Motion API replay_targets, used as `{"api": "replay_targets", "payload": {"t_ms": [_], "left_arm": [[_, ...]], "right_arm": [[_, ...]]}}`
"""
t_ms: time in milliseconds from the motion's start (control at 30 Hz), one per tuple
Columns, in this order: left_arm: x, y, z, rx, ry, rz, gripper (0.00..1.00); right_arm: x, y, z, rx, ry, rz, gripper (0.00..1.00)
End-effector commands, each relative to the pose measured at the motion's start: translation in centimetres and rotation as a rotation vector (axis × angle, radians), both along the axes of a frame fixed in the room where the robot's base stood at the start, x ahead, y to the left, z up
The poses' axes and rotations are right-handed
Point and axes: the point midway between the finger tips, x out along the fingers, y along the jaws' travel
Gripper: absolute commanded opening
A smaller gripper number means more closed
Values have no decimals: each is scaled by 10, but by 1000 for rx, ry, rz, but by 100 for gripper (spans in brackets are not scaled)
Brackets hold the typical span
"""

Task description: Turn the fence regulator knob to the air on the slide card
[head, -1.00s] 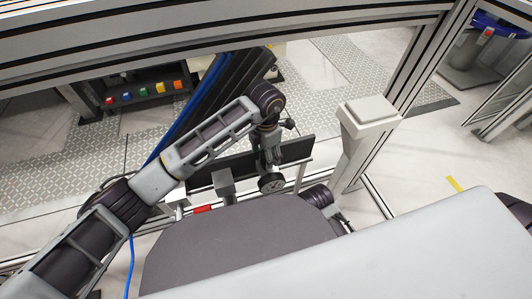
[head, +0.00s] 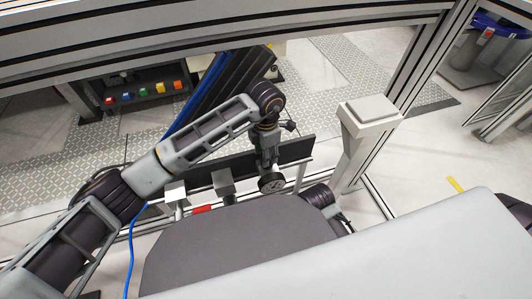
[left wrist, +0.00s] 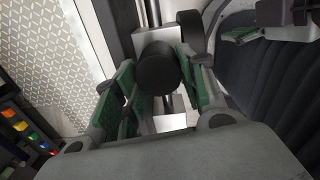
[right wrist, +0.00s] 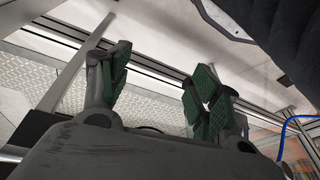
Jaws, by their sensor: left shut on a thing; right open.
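The round dark fence regulator knob (left wrist: 158,72) sits between the green-padded fingers of my left gripper (left wrist: 157,80), which is shut on it. In the head view my left gripper (head: 268,160) points down just above a round gauge with a dark face (head: 271,184); the knob is hidden there by the gripper. My right gripper (right wrist: 160,82) is open, with nothing between its green pads. No slide card can be made out clearly.
A grey block (head: 223,183) and a red part (head: 202,209) are left of the gauge. A dark panel (head: 297,150) stands behind my left gripper. A pale post (head: 368,115) stands to the right. Coloured buttons (head: 145,91) are at the back left.

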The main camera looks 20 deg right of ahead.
Motion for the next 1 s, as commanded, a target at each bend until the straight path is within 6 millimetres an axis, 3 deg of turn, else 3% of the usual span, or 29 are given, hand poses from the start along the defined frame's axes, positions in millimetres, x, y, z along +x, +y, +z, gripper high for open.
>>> {"api": "replay_targets", "payload": {"t_ms": [500,900,933,1000], "left_arm": [[2,0,0,0,-3,-238,17],[2,0,0,-1,0,-259,17],[2,0,0,-1,0,-259,45],[2,0,0,-1,0,-258,54]], "right_arm": [[-4,2,15,14,-22,5,63],[-2,3,20,17,-31,6,63],[-3,3,19,17,-30,6,63],[-3,3,19,16,-30,7,63]]}}
